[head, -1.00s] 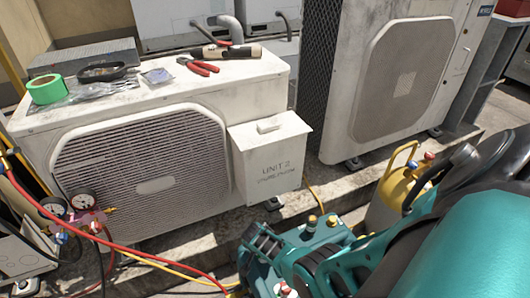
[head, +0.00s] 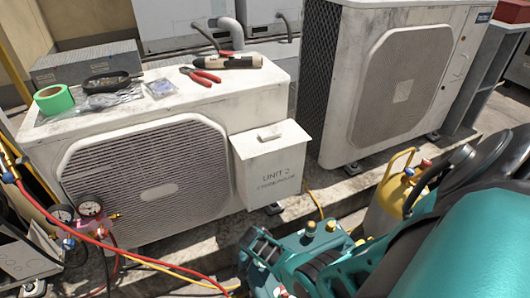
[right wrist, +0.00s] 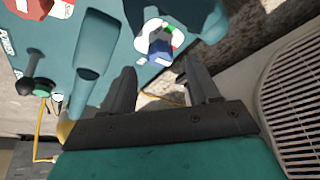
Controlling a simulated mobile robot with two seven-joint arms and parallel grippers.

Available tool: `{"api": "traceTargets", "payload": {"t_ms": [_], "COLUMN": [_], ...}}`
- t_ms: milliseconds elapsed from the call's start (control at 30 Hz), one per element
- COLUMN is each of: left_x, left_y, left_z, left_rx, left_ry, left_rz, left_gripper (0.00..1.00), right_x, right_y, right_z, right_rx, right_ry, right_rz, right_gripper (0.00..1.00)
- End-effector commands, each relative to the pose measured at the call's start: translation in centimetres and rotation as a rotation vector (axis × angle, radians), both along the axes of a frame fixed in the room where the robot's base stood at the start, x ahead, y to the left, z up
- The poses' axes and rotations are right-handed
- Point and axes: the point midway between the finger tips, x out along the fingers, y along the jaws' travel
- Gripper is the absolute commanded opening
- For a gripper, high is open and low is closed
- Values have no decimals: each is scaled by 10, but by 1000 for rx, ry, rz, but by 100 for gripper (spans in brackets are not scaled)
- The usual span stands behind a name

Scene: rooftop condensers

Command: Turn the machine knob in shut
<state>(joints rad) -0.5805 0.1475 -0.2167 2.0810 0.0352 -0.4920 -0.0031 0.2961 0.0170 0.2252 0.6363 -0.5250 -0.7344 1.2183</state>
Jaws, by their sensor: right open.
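The teal machine (head: 318,240) stands low at the bottom centre of the head view, partly hidden by my right arm. Brass fittings show on its top. In the right wrist view its teal panel (right wrist: 135,50) carries a blue knob (right wrist: 158,52) over a white dial with green and red marks. My right gripper (right wrist: 160,72) is open, its two dark fingers on either side of the blue knob, with a gap visible; I cannot tell whether they touch it. It also shows in the head view (head: 258,248). My left gripper is not in view.
A black knob or lever (right wrist: 36,85) stands on the panel's left. A condenser (head: 150,170) carries tape and tools. A yellow cylinder (head: 388,205) stands right of the machine. Red and yellow hoses (head: 130,255) run from the gauges (head: 78,212) across the front left.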

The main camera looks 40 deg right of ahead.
Motion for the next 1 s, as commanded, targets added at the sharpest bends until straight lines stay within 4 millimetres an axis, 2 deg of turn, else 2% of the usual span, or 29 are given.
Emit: {"api": "traceTargets", "payload": {"t_ms": [33, 100, 533, 633, 1000], "left_x": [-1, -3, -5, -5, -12], "left_y": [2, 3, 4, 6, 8], "left_z": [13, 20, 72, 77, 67], "left_rx": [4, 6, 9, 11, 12], "left_ry": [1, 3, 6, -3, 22], "left_rz": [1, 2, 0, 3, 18], "left_gripper": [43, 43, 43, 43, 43], "right_x": [-1, -3, -14, -15, -16], "right_y": [3, 6, 26, 29, 31], "right_z": [15, 25, 76, 82, 84], "right_rx": [0, 0, 0, 1, 1], "right_ry": [-1, -1, 1, 1, 0], "right_rz": [0, 0, 0, -1, -1], "right_gripper": [60, 60, 60, 60, 60]}}
